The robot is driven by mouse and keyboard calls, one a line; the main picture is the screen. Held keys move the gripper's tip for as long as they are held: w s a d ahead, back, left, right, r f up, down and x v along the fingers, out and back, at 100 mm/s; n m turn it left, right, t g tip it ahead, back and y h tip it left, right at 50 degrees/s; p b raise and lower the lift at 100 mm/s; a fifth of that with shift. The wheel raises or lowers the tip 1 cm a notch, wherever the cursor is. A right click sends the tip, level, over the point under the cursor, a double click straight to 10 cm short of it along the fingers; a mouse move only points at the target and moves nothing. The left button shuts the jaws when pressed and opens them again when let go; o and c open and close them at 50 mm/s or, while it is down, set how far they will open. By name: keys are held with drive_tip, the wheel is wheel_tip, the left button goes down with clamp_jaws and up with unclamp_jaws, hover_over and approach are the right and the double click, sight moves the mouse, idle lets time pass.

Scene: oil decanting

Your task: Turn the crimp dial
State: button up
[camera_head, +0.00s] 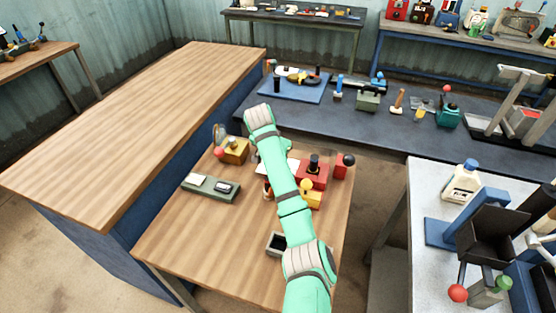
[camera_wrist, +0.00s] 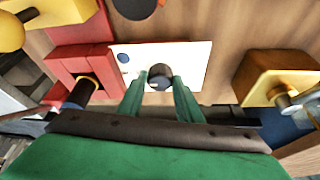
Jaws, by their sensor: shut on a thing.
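The crimp dial, a small dark round knob (camera_wrist: 160,72), sits on a white panel (camera_wrist: 190,58) in the wrist view. The two green fingers of my gripper (camera_wrist: 160,84) are on either side of the knob and shut on it. In the head view the white panel (camera_head: 293,166) shows only in part beside my arm on the wooden table. My arm hides the dial and my fingertips there. I cannot tell the dial's angle.
A yellow box with a metal fitting (camera_head: 235,151) stands left of the panel. Red blocks (camera_head: 313,177) and a yellow ball-topped part (camera_head: 306,186) stand to its right. A grey-green tray (camera_head: 211,188) lies at the front left. The wooden table's (camera_head: 200,240) front left is bare.

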drive_tip(key=o, duration=1)
drive_tip(key=shift+o, duration=0.2)
drive_tip(key=v, duration=1.1)
drive_tip(key=shift+f, duration=0.1)
